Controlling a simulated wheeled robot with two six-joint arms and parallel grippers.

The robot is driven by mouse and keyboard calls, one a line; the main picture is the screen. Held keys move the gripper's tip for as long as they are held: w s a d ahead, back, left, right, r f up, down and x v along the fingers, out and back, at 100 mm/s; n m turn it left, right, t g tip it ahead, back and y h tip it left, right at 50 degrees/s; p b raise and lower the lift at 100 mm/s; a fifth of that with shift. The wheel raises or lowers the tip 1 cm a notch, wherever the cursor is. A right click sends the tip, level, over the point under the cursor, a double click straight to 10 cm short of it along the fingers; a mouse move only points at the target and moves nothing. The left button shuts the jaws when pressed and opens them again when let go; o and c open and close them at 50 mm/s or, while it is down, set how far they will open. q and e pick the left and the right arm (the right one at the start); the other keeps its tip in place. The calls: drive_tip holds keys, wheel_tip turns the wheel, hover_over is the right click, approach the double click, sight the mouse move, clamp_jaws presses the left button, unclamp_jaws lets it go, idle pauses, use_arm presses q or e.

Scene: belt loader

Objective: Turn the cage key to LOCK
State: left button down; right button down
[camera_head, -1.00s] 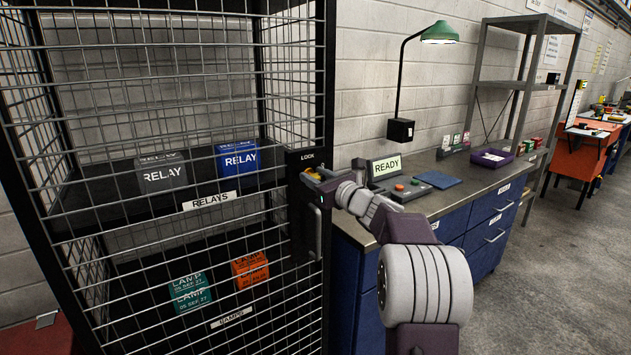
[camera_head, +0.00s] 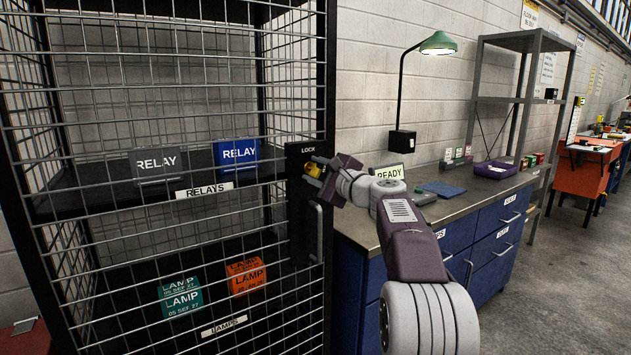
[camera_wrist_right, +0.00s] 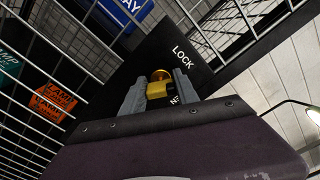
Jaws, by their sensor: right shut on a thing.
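The wire cage (camera_head: 190,110) stands at the left of the head view with its door closed. A black lock plate (camera_head: 301,152) on its right post carries the word LOCK at the top. The yellow cage key (camera_head: 313,170) sticks out of the plate, below that word. My right gripper (camera_head: 318,172) is shut on the key. In the right wrist view the key (camera_wrist_right: 158,88) sits between the two grey fingertips, and the plate (camera_wrist_right: 185,65) shows LOCK above and part of another word below, mostly hidden by a finger. My left gripper is not in view.
The cage holds grey and blue relay boxes (camera_head: 237,153) above and teal and orange lamp boxes (camera_head: 181,297) below. A vertical door handle (camera_head: 319,232) is just under my gripper. A workbench (camera_head: 440,215) with a lamp and READY display stands to the right; open floor lies beyond.

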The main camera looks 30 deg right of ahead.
drive_tip(key=n+b, duration=0.2)
drive_tip(key=n, duration=0.1)
drive_tip(key=shift+f, duration=0.2)
drive_tip(key=shift+n+b, duration=0.7)
drive_tip(key=shift+n, duration=1.1)
drive_tip(key=c, duration=0.9)
unclamp_jaws()
drive_tip(key=s+b, duration=0.1)
drive_tip(key=s, duration=0.5)
drive_tip(key=s+b, duration=0.1)
drive_tip(key=s, duration=0.2)
drive_tip(key=shift+d+b, duration=0.3)
drive_tip(key=shift+d, duration=0.05)
